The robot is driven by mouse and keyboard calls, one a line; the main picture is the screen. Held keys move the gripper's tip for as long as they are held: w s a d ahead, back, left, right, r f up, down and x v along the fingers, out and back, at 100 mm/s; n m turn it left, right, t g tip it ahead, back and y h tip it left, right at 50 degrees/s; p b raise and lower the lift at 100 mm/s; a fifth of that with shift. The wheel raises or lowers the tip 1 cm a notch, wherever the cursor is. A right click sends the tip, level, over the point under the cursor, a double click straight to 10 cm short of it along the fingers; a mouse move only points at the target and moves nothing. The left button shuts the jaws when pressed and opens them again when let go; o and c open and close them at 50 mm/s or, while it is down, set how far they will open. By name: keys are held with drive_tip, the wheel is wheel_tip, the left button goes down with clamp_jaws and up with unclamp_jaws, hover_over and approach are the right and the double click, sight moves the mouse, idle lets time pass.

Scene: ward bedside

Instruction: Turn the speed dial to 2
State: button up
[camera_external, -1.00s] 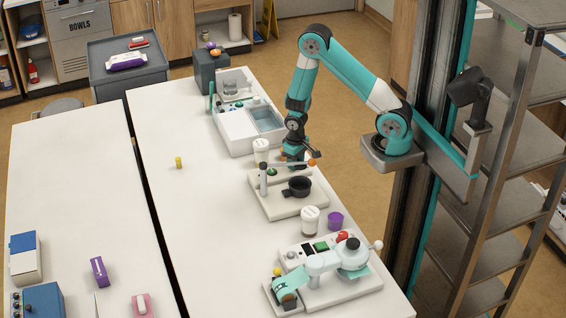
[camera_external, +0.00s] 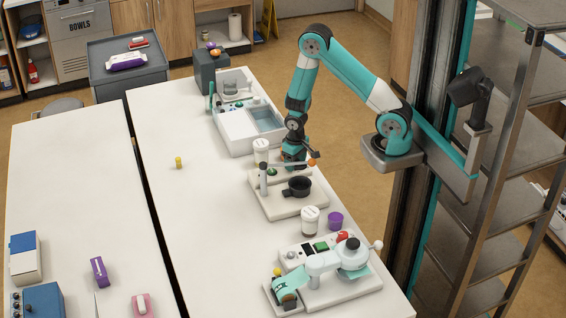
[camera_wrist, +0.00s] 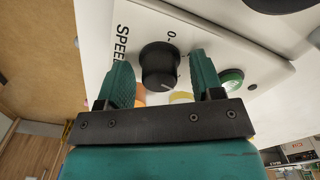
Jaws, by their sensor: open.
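The speed dial (camera_wrist: 158,66) is a round black knob with a pale pointer line on a white panel, beside the printed word SPEED and a 0 mark. In the wrist view it stands between the two teal fingers of my gripper (camera_wrist: 160,76), which are open with a finger on each side. Firm contact cannot be made out. In the external view my gripper (camera_external: 294,160) is low over the far end of the white device (camera_external: 285,212), and it hides the dial there. The pointer's exact setting is hard to read.
A green button (camera_wrist: 231,78) sits right of the dial. The device carries a black cup (camera_external: 299,186) and an upright post (camera_external: 263,180). A white-lidded jar (camera_external: 261,150) stands close to my gripper. The table's left part is mostly clear.

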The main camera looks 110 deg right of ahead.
wheel_tip(320, 180, up, 17)
drive_tip(key=b, duration=0.1)
drive_tip(key=shift+r, duration=0.2)
idle(0.4)
wheel_tip(320, 180, down, 18)
drive_tip(key=n+b, duration=0.4)
drive_tip(key=n, duration=0.8)
drive_tip(key=shift+r, duration=0.2)
